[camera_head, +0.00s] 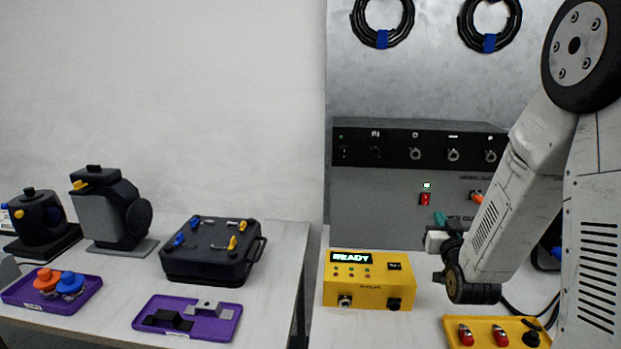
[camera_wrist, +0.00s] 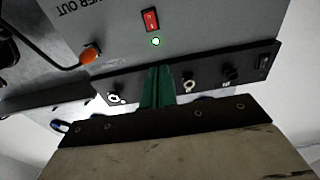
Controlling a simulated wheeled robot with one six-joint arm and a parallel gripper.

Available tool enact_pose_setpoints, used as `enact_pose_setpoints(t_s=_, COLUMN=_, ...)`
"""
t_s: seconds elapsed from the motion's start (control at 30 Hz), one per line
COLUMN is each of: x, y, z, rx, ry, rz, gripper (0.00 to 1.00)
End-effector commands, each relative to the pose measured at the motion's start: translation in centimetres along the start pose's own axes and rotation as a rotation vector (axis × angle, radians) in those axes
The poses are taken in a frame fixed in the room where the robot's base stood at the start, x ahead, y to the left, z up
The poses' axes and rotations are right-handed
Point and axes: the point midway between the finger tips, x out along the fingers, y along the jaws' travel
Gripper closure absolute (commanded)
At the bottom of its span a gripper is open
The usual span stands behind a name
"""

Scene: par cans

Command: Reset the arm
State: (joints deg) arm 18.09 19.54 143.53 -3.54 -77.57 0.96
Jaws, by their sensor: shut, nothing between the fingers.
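My gripper (camera_head: 439,218) is in front of the grey power cabinet (camera_head: 375,190), above and right of the yellow READY box (camera_head: 367,283). In the wrist view its green fingers (camera_wrist: 157,88) are together with nothing between them. My arm is bent and comes in from the right side of the head view. The red rocker switch (camera_head: 425,199) with a lit green lamp (camera_head: 427,185) is on the cabinet face, just above the gripper in the head view. The switch also shows in the wrist view (camera_wrist: 150,20), where the printed lettering is upside down.
An orange plug (camera_wrist: 90,54) with a black cable is in the cabinet. A yellow tray (camera_head: 460,322) with red connectors lies at front right. The left table holds a black case (camera_head: 208,262), two purple trays (camera_head: 146,312) (camera_head: 88,290) and dark lamp units (camera_head: 105,208).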

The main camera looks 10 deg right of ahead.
Motion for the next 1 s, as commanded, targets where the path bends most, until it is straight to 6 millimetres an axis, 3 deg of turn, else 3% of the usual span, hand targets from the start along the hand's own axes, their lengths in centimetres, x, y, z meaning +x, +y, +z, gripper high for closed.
enact_pose_setpoints(t_s=0.17, x=-0.7, y=0.1, z=5.2, rx=-0.001, ry=-0.252, rz=0.007, gripper=1.0)
enact_pose_setpoints(t_s=0.2, x=-1.3, y=0.2, z=6.8, rx=-0.001, ry=-0.342, rz=0.01, gripper=1.0)
enact_pose_setpoints(t_s=0.3, x=-3.2, y=0.1, z=9.3, rx=-0.002, ry=-0.555, rz=0.014, gripper=1.0)
enact_pose_setpoints(t_s=0.47, x=-7.5, y=-0.9, z=10.4, rx=-0.009, ry=-0.859, rz=0.004, gripper=1.0)
enact_pose_setpoints(t_s=0.67, x=-14.6, y=-2.6, z=8.1, rx=-0.031, ry=-1.195, rz=-0.025, gripper=1.0)
enact_pose_setpoints(t_s=0.77, x=-18.8, y=-3.5, z=5.6, rx=-0.048, ry=-1.346, rz=-0.043, gripper=1.0)
enact_pose_setpoints(t_s=1.0, x=-29.4, y=-5.2, z=-2.1, rx=-0.106, ry=-1.623, rz=-0.103, gripper=1.0)
